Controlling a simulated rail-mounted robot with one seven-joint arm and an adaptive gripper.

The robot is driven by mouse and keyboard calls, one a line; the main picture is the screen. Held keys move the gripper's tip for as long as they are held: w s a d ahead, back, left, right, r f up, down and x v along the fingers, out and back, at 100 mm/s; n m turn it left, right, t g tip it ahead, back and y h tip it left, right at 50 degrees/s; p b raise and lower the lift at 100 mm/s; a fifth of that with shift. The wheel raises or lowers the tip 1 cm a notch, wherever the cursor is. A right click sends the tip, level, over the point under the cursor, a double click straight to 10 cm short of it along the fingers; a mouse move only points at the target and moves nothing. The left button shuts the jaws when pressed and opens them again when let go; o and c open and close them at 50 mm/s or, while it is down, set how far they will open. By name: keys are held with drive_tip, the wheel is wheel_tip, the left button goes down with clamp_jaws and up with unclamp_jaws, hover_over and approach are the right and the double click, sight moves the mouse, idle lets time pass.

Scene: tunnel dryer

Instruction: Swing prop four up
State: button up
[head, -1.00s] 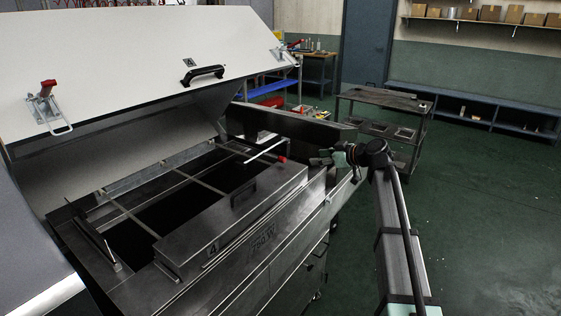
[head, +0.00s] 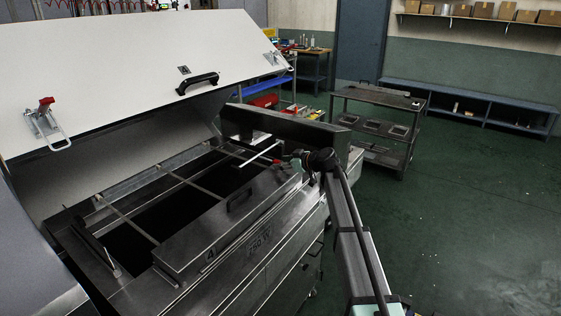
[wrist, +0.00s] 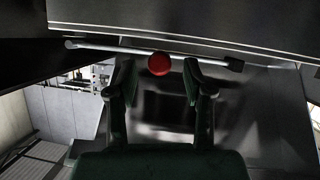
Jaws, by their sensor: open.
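The prop is a thin pale rod (head: 260,154) lying low, close to flat, at the far end of the dryer's open top. A red ball knob (head: 277,162) shows near it. In the wrist view the rod (wrist: 105,47) runs across the picture, and the red knob (wrist: 159,64) stands in front of it. My gripper (wrist: 159,78) is open, with one finger on each side of the knob and gaps to both. In the head view my gripper (head: 292,162) is small and partly hidden by my wrist, just right of the knob.
The white hood (head: 130,75) stands raised over the dark opening. A steel cover (head: 215,230) marked 4 lies along the near side. An upright steel panel (head: 300,133) stands behind my wrist. A trolley (head: 385,105) is beyond; the floor at right is clear.

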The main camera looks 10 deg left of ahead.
drive_tip(key=shift+x, duration=0.75)
drive_tip(key=shift+c, duration=0.3)
clamp_jaws()
